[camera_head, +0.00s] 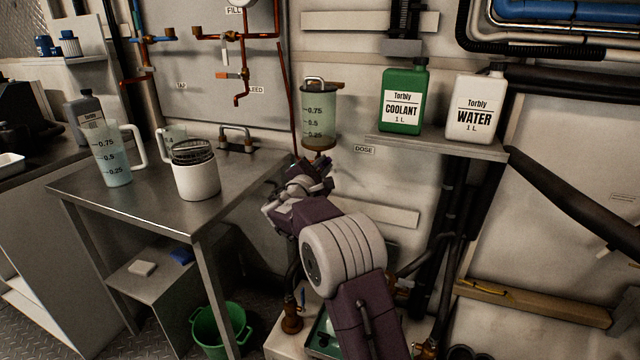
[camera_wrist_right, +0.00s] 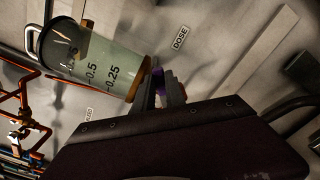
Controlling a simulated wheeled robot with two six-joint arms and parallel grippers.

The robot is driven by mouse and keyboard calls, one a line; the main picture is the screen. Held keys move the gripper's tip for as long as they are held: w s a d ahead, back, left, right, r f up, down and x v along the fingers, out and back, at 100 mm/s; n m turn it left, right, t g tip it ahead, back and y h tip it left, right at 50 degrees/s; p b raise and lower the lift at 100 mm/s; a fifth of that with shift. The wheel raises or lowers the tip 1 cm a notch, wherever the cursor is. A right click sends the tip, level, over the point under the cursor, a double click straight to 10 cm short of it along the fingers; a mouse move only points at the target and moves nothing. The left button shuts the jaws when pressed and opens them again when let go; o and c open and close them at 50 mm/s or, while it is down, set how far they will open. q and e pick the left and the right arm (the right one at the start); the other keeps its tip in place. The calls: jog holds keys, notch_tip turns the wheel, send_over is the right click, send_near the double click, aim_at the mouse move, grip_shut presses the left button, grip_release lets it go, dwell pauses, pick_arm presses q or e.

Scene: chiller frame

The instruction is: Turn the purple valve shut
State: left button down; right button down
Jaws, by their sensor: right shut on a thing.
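A purple valve (camera_wrist_right: 157,76) shows as a small patch of purple between the fingers in the right wrist view, just below the clear graduated dosing cylinder (camera_wrist_right: 105,68). My right gripper (camera_wrist_right: 161,84) is shut on it. The gripper hides most of the valve there, so I cannot tell how far the valve is turned. My left gripper is not in view.
A steel table (camera_head: 130,195) at the left holds a graduated jug (camera_head: 113,160) and a white tub (camera_head: 195,180). A green coolant bottle (camera_head: 403,98) and a white water bottle (camera_head: 475,108) stand on a shelf (camera_head: 440,146) to the right. Red pipes run on the wall left of the cylinder.

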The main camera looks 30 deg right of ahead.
jog(key=f+m+b, duration=0.1)
jog(key=m+b, duration=0.2)
jog(key=b, duration=0.2)
jog(key=f+m+b, duration=0.2)
jog(key=m+b, duration=0.1)
jog(key=b, duration=0.2)
jog(key=s+d+f+m+b, duration=0.1)
jog(key=f+m+b, duration=0.1)
jog(key=b, duration=0.3)
jog(key=shift+m, duration=0.5)
jog(key=c, duration=1.4)
grip_release()
jog(key=shift+b, duration=0.3)
jog(key=shift+s+r, duration=0.1)
jog(key=shift+r, duration=0.05)
jog(key=v, duration=0.9)
jog(key=shift+a+p, duration=0.1)
jog(key=shift+p, duration=0.2)
